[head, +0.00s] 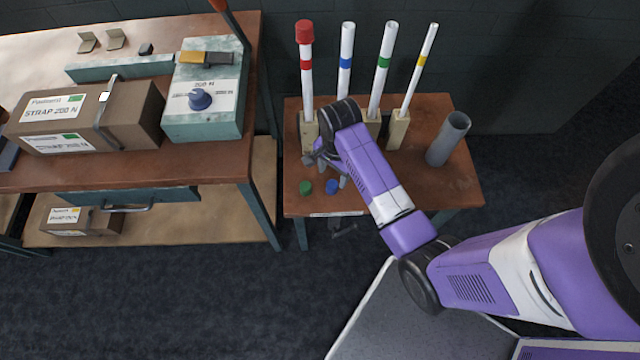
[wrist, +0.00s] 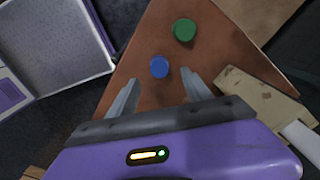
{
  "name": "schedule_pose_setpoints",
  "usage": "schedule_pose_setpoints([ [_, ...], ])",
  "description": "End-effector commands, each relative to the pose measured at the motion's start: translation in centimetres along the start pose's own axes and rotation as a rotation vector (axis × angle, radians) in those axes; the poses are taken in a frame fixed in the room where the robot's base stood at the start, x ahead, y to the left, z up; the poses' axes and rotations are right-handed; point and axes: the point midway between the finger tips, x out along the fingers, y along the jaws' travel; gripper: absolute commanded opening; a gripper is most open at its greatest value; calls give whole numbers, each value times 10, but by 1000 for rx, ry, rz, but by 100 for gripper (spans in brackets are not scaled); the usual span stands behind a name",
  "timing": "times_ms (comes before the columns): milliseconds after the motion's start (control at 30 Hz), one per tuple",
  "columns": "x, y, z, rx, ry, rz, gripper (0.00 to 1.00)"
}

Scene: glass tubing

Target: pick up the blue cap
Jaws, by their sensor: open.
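The blue cap (head: 332,187) lies on the small brown table (head: 440,184), just right of the green cap (head: 305,187) in the head view. In the wrist view the blue cap (wrist: 159,67) sits ahead of and between the fingertips, with the green cap (wrist: 184,29) beyond it. My gripper (head: 328,172) hangs over the table close to the caps. Its two fingers are spread and empty in the wrist view (wrist: 162,84). The blue cap is apart from both fingers.
Upright tubes stand in wooden blocks behind my gripper: a red-capped tube (head: 305,75), then blue-, green- and yellow-banded ones. A grey cylinder (head: 448,138) stands at the right. A workbench (head: 210,172) with a boxed strap (head: 85,118) and a dial unit (head: 206,90) is at the left.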

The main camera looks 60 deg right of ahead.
Motion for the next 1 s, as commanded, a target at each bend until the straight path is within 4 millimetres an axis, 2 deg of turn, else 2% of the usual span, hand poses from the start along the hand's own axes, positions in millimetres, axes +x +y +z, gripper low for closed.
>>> schedule_pose_setpoints([
  [167,2,0,-8,36,-7,31,58],
  [467,32,2,-6,33,-7,30,58],
  [733,68,4,-4,32,-7,29,58],
  [1000,74,4,-4,32,-6,26,58],
])
